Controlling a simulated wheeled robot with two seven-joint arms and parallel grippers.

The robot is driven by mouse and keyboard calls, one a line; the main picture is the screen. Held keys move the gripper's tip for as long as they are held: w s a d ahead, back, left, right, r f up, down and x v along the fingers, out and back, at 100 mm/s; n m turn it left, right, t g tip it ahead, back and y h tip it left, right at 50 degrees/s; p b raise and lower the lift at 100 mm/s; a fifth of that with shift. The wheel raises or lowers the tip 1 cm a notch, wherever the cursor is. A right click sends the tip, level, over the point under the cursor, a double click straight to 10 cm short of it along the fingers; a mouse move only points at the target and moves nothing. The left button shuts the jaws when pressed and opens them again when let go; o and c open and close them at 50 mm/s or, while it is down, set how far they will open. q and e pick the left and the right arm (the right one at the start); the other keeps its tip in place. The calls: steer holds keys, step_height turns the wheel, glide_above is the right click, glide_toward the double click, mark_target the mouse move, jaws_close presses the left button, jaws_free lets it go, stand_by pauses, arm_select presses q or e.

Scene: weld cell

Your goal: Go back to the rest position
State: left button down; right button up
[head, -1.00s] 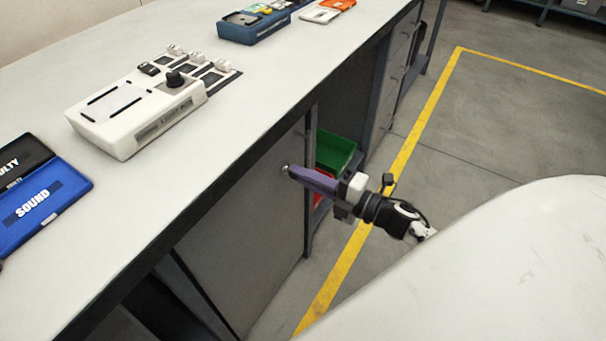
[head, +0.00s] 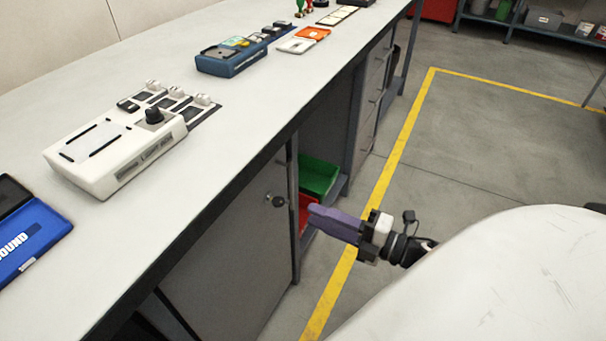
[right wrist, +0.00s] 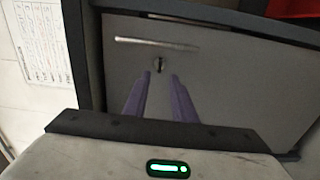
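My right gripper (head: 316,214) has purple fingers and hangs in front of the bench's under-cabinets, beside the grey cabinet door. In the right wrist view my right gripper (right wrist: 160,74) has its two fingers apart with nothing between them. The grey cabinet door (head: 235,255) has a small dark round lock or knob (head: 277,201), to the left of my fingertips and apart from them. It also shows in the right wrist view (right wrist: 159,65), just beyond the fingertips, below a bar handle (right wrist: 157,42). My left gripper is not in view.
A green bin (head: 318,176) and a red bin (head: 304,212) sit under the bench. Floor beyond the yellow line (head: 395,150) is clear.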

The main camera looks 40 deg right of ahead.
steer(key=shift+s+d, duration=0.3)
steer(key=shift+s, duration=0.3)
steer(key=s+a+f+m+g+h+p, duration=0.2)
steer(key=s+a+m+g+p, duration=0.2)
steer(key=a+m, duration=0.5)
steer(key=s+a+f+m+g+h+p, duration=0.2)
steer(key=s+a+m+p, duration=0.3)
steer(key=a+m, duration=0.5)
steer(key=shift+s+f+m+g, duration=0.5)
steer(key=shift+f+m+g, duration=0.15)
steer(key=shift+g, duration=0.25)
